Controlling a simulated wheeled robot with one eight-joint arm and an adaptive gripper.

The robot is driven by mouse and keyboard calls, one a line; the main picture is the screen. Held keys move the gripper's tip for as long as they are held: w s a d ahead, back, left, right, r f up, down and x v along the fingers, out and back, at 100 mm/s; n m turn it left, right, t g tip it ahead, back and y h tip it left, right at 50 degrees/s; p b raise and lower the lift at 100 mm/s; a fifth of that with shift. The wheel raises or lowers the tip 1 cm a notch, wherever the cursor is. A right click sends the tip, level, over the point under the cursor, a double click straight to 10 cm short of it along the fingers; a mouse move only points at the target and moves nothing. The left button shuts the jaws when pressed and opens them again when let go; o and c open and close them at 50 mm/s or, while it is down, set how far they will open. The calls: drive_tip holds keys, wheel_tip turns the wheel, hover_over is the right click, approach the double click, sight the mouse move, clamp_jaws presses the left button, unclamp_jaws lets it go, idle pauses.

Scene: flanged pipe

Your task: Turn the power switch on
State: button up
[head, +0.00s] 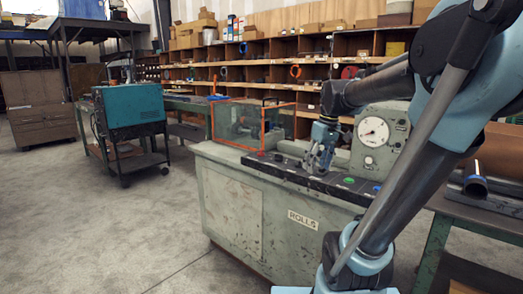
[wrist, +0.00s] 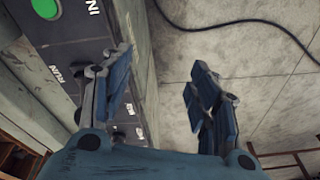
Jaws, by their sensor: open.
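A black control panel (head: 300,174) runs along the front top edge of the green-grey machine (head: 262,215). A green button (head: 349,180) and a blue button (head: 377,188) show on it. I cannot tell which control is the power switch. In the wrist view, a green button (wrist: 45,8) and lettering including "RUN" and "IN" show on the panel (wrist: 70,40). My gripper (head: 318,168) is just above the middle of the panel. In the wrist view, my gripper (wrist: 158,62) is open and empty, with the left finger covering part of the panel.
A round gauge (head: 372,132) stands on the machine behind the panel. An orange-framed clear guard (head: 240,125) covers its left end. A pipe (head: 475,186) lies on the bench at right. A teal cabinet on a cart (head: 130,108) stands at left. Floor in front is clear.

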drive_tip(key=w+a+r+n, duration=0.3)
drive_tip(key=w+r, duration=0.3)
drive_tip(key=w, duration=0.4)
wheel_tip(320, 180, up, 3)
drive_tip(key=n+g+y, duration=0.2)
drive_tip(key=n+y, duration=0.1)
drive_tip(key=n, duration=0.7)
hover_over(261, 152)
drive_tip(key=w+d, duration=0.3)
drive_tip(key=d, duration=0.4)
drive_tip(key=x, duration=1.6)
drive_tip(key=shift+s+a+f, duration=0.1)
drive_tip(key=shift+a+f, duration=0.1)
drive_tip(key=shift+f, duration=0.1)
drive_tip(key=c, duration=1.1)
